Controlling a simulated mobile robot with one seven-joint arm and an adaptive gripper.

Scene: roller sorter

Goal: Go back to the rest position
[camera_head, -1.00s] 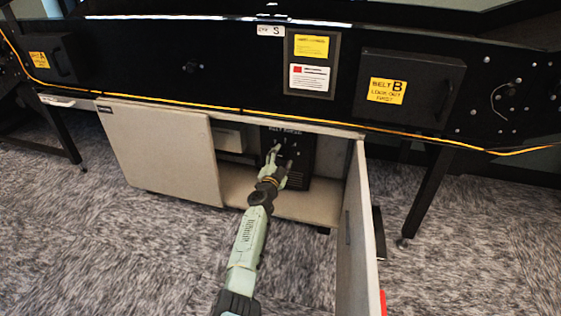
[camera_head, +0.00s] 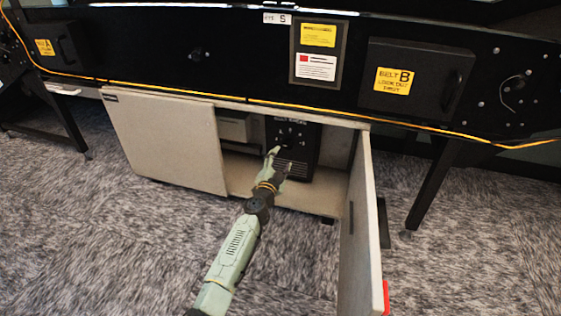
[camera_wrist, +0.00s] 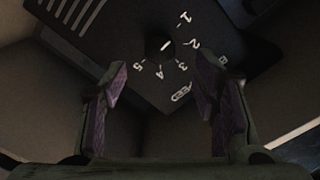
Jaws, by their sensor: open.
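My gripper (camera_head: 280,160) is in front of a black box (camera_head: 306,134) with a dial, inside the open cabinet under the sorter. In the wrist view my gripper (camera_wrist: 165,100) has its two purple-padded fingers spread apart with nothing between them. The dial knob (camera_wrist: 160,47) on the box shows beyond the fingertips, with printed numbers around it and a white mark on it. The fingers look clear of the knob.
The cabinet's right door (camera_head: 359,235) stands open towards me, close on the right of my arm. The left door (camera_head: 165,143) is shut. The black sorter frame (camera_head: 235,60) with a yellow cable overhangs the cabinet. Carpet (camera_head: 100,240) in front is clear.

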